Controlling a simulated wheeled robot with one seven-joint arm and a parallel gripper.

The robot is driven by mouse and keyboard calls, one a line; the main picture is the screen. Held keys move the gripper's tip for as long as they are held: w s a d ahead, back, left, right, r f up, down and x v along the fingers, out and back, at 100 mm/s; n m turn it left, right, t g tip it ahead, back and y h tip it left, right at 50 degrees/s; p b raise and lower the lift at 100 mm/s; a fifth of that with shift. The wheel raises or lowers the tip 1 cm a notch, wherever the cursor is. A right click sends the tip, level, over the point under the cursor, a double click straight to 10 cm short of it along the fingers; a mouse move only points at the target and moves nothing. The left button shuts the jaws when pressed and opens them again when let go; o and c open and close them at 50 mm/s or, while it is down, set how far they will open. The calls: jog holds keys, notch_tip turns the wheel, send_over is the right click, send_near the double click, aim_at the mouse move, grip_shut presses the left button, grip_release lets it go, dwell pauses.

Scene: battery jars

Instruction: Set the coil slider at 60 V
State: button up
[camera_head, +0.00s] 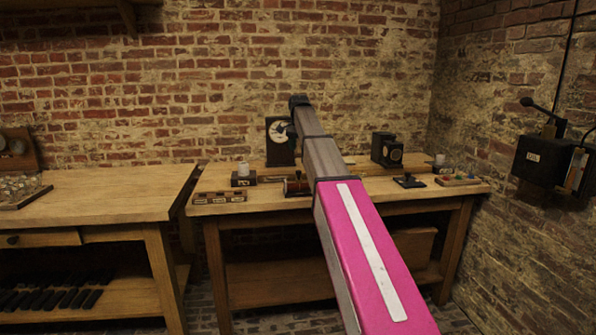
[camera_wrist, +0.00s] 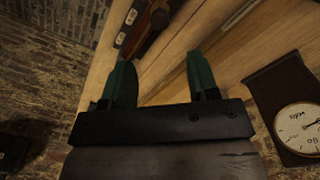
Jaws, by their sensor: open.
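The coil (camera_head: 297,187), a small reddish cylinder with dark ends, lies on the right-hand workbench (camera_head: 240,206), partly hidden behind my arm. Its slider and any scale marks are too small to read. A dark-cased voltmeter (camera_head: 279,141) with a white dial stands at the back of this bench. Its dial, marked "volts", also shows at the right of the wrist view (camera_wrist: 299,127); the needle reading is unclear. My gripper (camera_wrist: 160,62) has green fingers spread apart with nothing between them. A reddish-brown wooden piece (camera_wrist: 148,24) shows beyond the fingers; I cannot tell if it is the coil.
A wooden block with pale labels (camera_head: 219,197) lies at the bench's front left. Two jar-like pieces on dark bases (camera_head: 243,175) (camera_head: 439,163), a dark boxed device (camera_head: 387,150) and a small switch (camera_head: 409,181) stand there too. A lever box (camera_head: 541,158) hangs on the right wall.

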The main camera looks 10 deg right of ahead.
aim_at(299, 177)
notch_tip(299, 177, down, 10)
jog(key=shift+f, duration=0.15)
dwell(0.3)
